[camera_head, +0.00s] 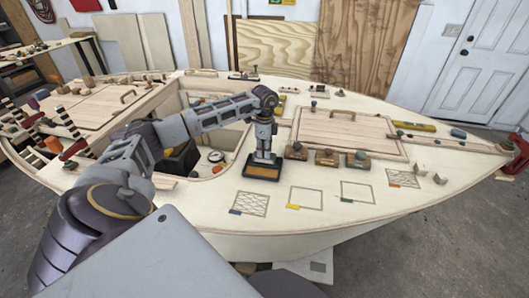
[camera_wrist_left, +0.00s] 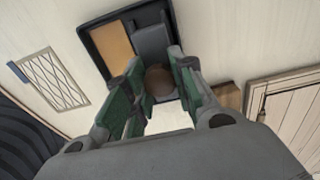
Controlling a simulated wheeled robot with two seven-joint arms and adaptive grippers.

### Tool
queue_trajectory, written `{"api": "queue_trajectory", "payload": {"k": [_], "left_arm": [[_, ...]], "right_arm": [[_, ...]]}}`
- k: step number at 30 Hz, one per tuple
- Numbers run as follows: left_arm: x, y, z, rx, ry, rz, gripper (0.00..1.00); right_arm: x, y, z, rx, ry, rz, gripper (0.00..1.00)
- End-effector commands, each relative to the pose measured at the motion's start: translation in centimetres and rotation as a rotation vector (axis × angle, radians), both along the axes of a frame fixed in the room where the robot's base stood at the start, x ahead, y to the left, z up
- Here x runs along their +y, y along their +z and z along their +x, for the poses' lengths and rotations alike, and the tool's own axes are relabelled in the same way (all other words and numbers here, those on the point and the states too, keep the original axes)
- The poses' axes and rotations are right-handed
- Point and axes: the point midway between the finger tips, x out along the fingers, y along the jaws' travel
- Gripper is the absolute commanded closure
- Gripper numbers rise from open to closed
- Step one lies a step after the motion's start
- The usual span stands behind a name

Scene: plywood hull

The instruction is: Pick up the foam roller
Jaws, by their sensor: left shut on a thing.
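My left gripper (camera_head: 263,153) points straight down over a small black tray (camera_head: 247,171) on the pale plywood deck. In the left wrist view the gripper (camera_wrist_left: 160,85) has its green-padded fingers around a brown, round-ended piece (camera_wrist_left: 160,80), seemingly the handle of the foam roller. The fingers are shut on it. The rest of the roller is mostly hidden by the gripper; a dark grey part (camera_wrist_left: 150,42) shows beyond, in the tray. A tan pad (camera_wrist_left: 107,49) fills the tray's other side. I cannot tell whether the roller is clear of the tray.
Several wooden blocks with dark knobs (camera_head: 327,158) stand right of the tray. Marked squares (camera_head: 305,198) lie in front. A hatch panel with a handle (camera_head: 345,130) is behind right. An open well with a gauge (camera_head: 215,157) is left of the tray.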

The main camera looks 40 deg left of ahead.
Motion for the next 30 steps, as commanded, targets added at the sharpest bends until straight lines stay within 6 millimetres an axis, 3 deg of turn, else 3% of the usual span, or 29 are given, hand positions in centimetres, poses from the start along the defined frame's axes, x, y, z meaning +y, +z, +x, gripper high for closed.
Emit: {"api": "queue_trajectory", "payload": {"k": [21,30], "left_arm": [[0.0,8.8,0.1,-0.003,0.001,0.001,1.0],[0.0,9.6,0.0,-0.001,0.0,0.0,1.0]], "right_arm": [[0.3,0.1,0.8,-0.01,-0.001,0.003,0.6],[0.3,0.1,0.7,-0.008,-0.001,0.003,0.6]]}}
